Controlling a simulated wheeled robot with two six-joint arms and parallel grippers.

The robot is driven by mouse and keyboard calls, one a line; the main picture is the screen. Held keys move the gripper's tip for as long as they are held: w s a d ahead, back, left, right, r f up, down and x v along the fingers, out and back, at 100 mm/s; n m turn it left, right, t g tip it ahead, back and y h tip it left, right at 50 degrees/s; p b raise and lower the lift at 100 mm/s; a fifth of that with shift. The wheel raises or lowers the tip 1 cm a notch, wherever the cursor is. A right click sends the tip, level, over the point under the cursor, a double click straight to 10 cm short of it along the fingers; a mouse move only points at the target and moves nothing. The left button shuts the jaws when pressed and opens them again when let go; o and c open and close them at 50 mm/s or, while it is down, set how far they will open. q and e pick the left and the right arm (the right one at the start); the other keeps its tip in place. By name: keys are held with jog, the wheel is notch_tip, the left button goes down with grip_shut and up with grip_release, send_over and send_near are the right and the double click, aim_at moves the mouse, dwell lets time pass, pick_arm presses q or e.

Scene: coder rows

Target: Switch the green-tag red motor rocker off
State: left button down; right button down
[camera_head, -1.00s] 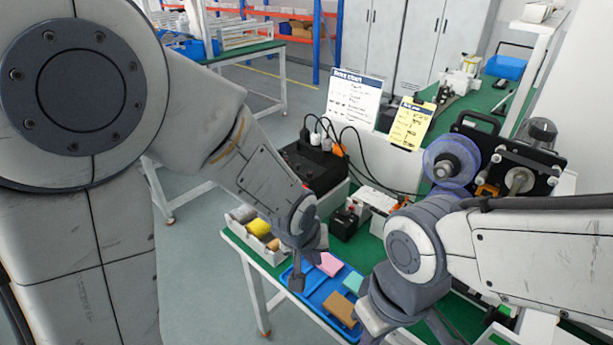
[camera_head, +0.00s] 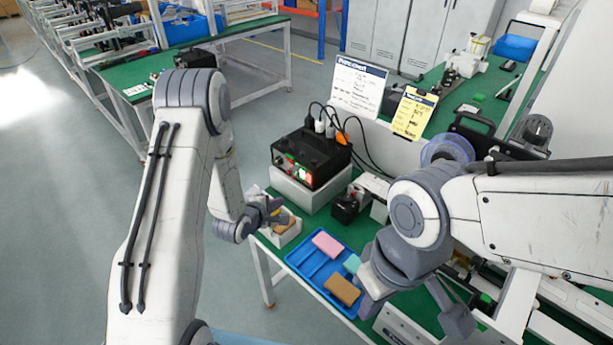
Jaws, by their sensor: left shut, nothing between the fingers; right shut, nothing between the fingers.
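A black power box (camera_head: 322,150) stands on a light plinth at the back left of the green bench. Its front face bears small red and green rocker switches (camera_head: 303,174), with pale labels too small to read. I cannot tell which rocker has the green tag or which way it is set. My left gripper (camera_head: 272,206) is shut and empty, below and left of the box front, over the small parts bins, apart from the rockers. My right gripper (camera_head: 458,318) is shut and empty near the bench's front right, away from the box.
A blue tray (camera_head: 305,262) holds pink, teal and brown blocks. White bins (camera_head: 287,238) sit at the bench's left corner. A small black device (camera_head: 345,207) stands right of the box. Black cables and an orange plug rise behind the box. Two signs (camera_head: 358,88) stand behind.

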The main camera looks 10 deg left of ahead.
pick_arm(q)
jog(key=shift+w+d, duration=0.1)
send_near(306, 179)
jog(key=shift+f+p+x, duration=0.15)
jog(key=shift+f+x, duration=0.05)
jog(key=shift+x, duration=1.05)
jog(key=shift+f+p+x, duration=0.15)
jog(key=shift+x, duration=1.05)
jog(key=shift+w, duration=0.15)
dwell(0.3)
jog(key=shift+w+d+r, duration=0.1)
jog(key=shift+w+d, duration=0.1)
jog(key=shift+w, duration=0.05)
dwell(0.6)
jog(key=shift+s+a, duration=0.4)
jog(key=shift+s, duration=0.2)
jog(key=shift+s, duration=0.1)
